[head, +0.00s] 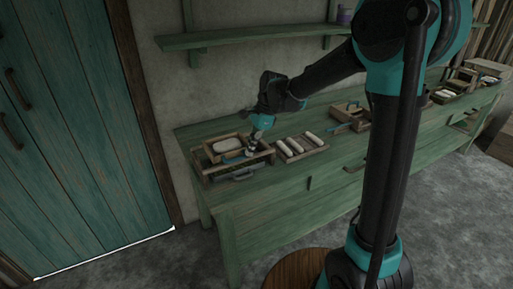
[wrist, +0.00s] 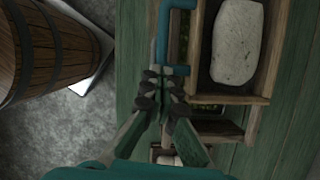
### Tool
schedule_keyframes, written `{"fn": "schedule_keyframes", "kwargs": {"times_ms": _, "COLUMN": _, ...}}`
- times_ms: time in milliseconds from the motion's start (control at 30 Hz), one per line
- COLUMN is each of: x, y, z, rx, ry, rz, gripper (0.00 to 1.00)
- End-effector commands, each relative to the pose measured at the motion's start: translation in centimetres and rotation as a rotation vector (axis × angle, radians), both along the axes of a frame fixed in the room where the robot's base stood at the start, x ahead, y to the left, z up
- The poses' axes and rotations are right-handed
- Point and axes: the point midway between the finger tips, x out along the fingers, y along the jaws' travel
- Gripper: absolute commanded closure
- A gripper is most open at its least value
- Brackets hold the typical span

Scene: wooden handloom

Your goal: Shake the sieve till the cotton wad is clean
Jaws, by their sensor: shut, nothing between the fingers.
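The cotton wad (head: 226,145) is a pale, rounded oblong with fine dark specks. It lies in a shallow wooden sieve frame (head: 208,154) at the left end of the green bench; the wad also shows in the wrist view (wrist: 237,42). A teal bar handle (wrist: 176,28) runs along the frame's near side. My gripper (head: 251,150) is low beside the frame's right end. In the wrist view its fingertips (wrist: 163,78) are together and empty, close to the lower end of the handle; I cannot tell whether they touch it.
The green bench (head: 272,212) extends right. A tray with several pale rolls (head: 300,146) lies just right of my gripper, and a wooden box (head: 350,113) beyond. A shelf (head: 250,36) hangs above. A wooden barrel (wrist: 45,50) stands on the floor in the wrist view.

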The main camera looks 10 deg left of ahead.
Motion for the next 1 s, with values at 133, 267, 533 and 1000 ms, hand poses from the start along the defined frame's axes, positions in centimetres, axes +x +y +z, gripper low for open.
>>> {"fn": "schedule_keyframes", "kwargs": {"times_ms": 133, "x": 0.0, "y": 0.0, "z": 0.0, "rx": 0.0, "ry": 0.0, "rz": 0.0, "gripper": 1.0}}
{"fn": "schedule_keyframes", "kwargs": {"times_ms": 267, "x": 0.1, "y": -0.1, "z": 0.0, "rx": 0.0, "ry": 0.0, "rz": 0.0, "gripper": 1.0}}
{"fn": "schedule_keyframes", "kwargs": {"times_ms": 533, "x": 1.6, "y": -2.3, "z": 0.3, "rx": 0.0, "ry": 0.0, "rz": -0.002, "gripper": 1.0}}
{"fn": "schedule_keyframes", "kwargs": {"times_ms": 1000, "x": 3.1, "y": -5.4, "z": 8.3, "rx": 0.0, "ry": 0.0, "rz": 0.002, "gripper": 1.0}}
